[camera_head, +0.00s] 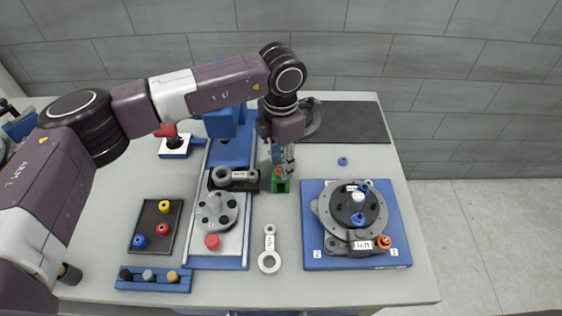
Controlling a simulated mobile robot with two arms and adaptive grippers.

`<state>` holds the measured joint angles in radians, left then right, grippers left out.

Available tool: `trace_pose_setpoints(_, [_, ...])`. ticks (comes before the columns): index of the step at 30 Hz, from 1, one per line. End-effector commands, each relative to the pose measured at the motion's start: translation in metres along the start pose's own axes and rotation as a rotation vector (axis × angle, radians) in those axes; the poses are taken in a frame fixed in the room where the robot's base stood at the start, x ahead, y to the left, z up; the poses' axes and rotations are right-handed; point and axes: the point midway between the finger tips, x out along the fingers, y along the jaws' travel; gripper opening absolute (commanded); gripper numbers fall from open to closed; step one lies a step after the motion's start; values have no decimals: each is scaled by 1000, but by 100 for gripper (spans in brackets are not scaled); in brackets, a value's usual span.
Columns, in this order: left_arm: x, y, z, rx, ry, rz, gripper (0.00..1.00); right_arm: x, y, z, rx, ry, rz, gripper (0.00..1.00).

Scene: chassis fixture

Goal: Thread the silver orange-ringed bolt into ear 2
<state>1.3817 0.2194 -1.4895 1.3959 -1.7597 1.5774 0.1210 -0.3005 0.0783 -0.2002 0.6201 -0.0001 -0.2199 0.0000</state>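My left gripper (283,165) reaches down over the back middle of the table, its fingers just above a green block (281,186). An orange-ringed piece (279,171) shows at the fingertips, mostly hidden; I cannot tell whether the fingers hold it or it rests in the block. The blue fixture board (340,263) at the right carries a round grey chassis housing with ears at the front, marked 2 at the left and 1 at the right. Another orange-ringed bolt (385,241) sits at the ear by mark 1. My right gripper is not in view.
A grey link (269,250) lies left of the fixture board, and a blue ring (342,161) behind it. A blue plate with a grey disc (215,212), a dark tray (166,208) and a blue rack (133,284) stand at the left. The right front table is clear.

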Motion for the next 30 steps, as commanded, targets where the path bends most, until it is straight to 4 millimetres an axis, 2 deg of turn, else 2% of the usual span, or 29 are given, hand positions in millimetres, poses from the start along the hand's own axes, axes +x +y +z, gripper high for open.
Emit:
trace_pose_setpoints(1, [0,0,0,0,0,0,23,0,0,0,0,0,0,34])
trace_pose_setpoints(7, [0,0,0,0,0,0,1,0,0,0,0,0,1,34])
trace_pose_setpoints(19, [-3,0,0,0,-1,0,0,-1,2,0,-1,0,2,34])
trace_pose_setpoints(30, [-31,0,0,0,-2,0,0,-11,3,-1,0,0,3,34])
